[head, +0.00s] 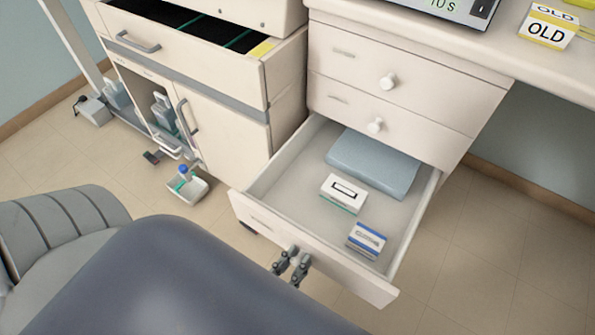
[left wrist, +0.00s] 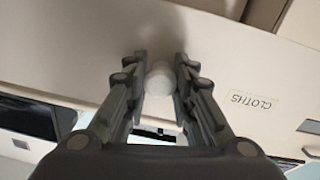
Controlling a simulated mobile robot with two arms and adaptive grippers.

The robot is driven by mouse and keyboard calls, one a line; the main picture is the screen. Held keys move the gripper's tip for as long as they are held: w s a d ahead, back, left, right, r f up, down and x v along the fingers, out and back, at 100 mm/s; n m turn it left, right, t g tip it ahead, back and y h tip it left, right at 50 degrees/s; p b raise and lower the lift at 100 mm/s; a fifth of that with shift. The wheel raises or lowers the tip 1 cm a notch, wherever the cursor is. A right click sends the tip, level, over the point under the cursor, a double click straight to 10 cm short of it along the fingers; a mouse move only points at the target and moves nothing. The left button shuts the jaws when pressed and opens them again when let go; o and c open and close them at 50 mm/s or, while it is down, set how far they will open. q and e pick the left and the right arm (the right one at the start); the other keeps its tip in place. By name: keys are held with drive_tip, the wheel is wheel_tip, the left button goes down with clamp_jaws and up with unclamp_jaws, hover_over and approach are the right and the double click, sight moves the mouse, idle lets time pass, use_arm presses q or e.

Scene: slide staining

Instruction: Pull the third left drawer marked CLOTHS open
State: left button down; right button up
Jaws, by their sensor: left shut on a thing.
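The third drawer (head: 262,198), cream with a deep tray, stands pulled well out of the cabinet below two shut drawers. Its front carries the CLOTHS label (left wrist: 252,104), readable in the left wrist view. My left gripper (head: 291,266) is at the middle of the drawer front, shut on the round white knob (left wrist: 160,78), which sits between its two fingers. The fingers hide the knob in the head view. Inside the drawer lie a folded blue-grey cloth (head: 372,162), a white box with a black-outlined label (head: 344,192) and a blue-and-white box (head: 367,240). My right gripper is not in view.
The two drawers above have round knobs (head: 388,82). To the left stands a cabinet with an open top drawer (head: 190,62) and an open compartment. A small white tray (head: 188,188) with bottles sits low beside it. Tiled floor is free right of the open drawer.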

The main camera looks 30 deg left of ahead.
use_arm(q)
drive_tip(key=c, duration=1.3)
unclamp_jaws()
drive_tip(key=s+a, duration=0.1)
drive_tip(key=s, duration=1.1)
